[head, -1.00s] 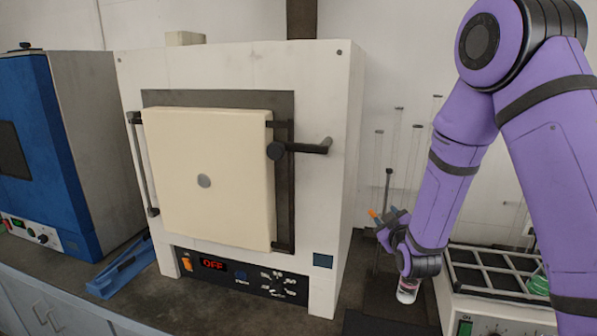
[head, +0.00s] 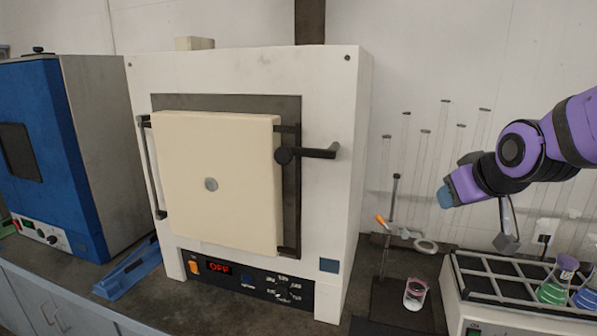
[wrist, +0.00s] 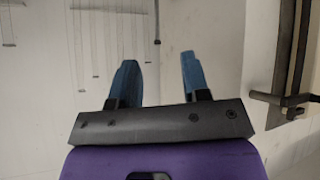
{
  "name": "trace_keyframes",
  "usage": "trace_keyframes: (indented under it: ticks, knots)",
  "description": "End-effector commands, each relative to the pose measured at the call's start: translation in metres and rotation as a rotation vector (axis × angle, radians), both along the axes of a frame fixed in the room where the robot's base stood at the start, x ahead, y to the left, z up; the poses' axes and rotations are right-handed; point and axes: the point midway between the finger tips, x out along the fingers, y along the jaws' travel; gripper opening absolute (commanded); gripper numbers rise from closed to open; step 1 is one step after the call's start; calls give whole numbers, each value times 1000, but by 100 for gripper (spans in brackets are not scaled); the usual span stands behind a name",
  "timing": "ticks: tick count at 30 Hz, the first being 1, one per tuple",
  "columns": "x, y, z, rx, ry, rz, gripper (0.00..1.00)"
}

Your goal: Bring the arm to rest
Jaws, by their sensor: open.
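My purple arm reaches in from the right in the head view. My gripper (head: 445,197) has blue fingers and points left, in the air between the furnace and the shaker. In the wrist view its two blue fingers (wrist: 158,80) stand apart with nothing between them. The white wall and part of the furnace door with its dark handle (wrist: 285,100) show beyond them. A small glass beaker (head: 415,294) with dark contents stands on the base of a stand, below and apart from my gripper.
A white furnace (head: 335,180) with a shut cream door and a protruding handle (head: 318,153) stands left of my gripper. A stand with an orange-tipped clamp (head: 381,221) rises behind the beaker. A shaker (head: 475,310) with coloured flasks (head: 553,290) sits at the right. A blue oven (head: 50,160) is far left.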

Motion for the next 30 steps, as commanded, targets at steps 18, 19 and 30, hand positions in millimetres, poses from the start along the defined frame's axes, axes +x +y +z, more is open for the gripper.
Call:
trace_keyframes:
  ticks: [18,19,30]
  knots:
    - [-184,-15,31,93,347,-178,43]
    - [-187,-15,31,94,354,-182,43]
    - [-192,-15,31,96,366,-188,43]
